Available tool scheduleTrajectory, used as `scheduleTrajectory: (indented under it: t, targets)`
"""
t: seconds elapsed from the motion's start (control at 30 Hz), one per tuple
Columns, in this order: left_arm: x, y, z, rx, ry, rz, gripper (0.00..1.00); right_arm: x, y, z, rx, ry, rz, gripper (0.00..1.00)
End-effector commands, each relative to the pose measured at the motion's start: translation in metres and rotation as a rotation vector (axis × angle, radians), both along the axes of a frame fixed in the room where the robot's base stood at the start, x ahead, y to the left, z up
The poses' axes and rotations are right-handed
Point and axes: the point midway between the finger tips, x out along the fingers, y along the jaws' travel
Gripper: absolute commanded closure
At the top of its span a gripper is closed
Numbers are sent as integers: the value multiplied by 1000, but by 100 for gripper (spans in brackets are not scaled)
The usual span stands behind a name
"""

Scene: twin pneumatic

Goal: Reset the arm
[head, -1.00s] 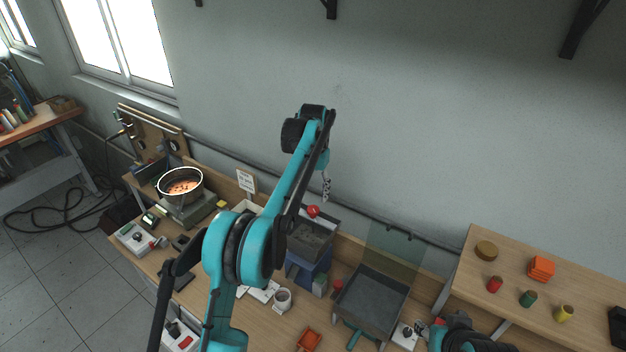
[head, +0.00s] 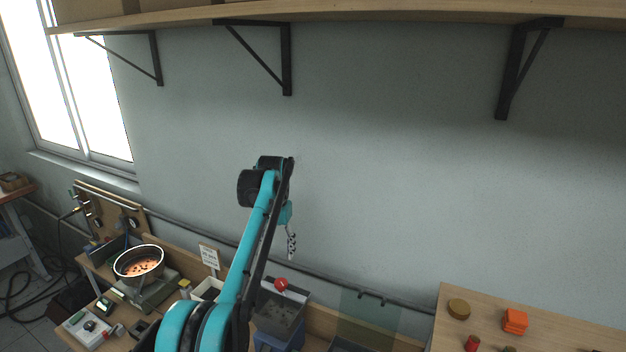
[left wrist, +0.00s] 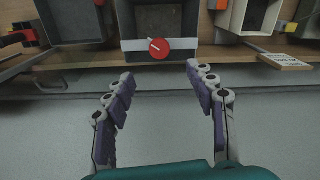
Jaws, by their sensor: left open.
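My left arm (head: 245,255), teal and black, rises from the bottom of the head view. My left gripper (head: 292,245) hangs from its far end, seen almost edge-on against the wall. In the left wrist view the left gripper (left wrist: 160,95) is open and empty, its two purple-padded fingers wide apart. A red knob (head: 281,284) on a dark grey box (head: 280,312) lies just below the gripper in the head view. In the left wrist view the red knob (left wrist: 158,49) sits beyond the fingertips, apart from them. My right gripper is not in view.
A pan with glowing contents (head: 139,262) stands at the left of the bench. A wall shelf (head: 400,12) on black brackets runs along the top. Bare wall is behind the gripper.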

Motion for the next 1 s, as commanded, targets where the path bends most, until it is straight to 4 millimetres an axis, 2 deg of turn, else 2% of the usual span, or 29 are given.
scheduleTrajectory:
  t: [0.03,0.17,0.33,0.47,0.67,0.8,1.0]
  targets:
    - [-7,1,-3,0,-16,6,44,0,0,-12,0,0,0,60]
    - [-36,6,-4,-4,-80,29,44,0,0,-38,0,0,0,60]
    - [-89,12,-16,-12,-178,63,44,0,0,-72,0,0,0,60]
    - [-137,17,-37,-19,-252,88,44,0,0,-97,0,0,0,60]
    - [-217,23,-91,-32,-366,126,44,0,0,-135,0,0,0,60]
    - [-274,26,-146,-42,-444,151,44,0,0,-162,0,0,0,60]
    - [-337,29,-227,-57,-543,184,44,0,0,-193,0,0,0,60]
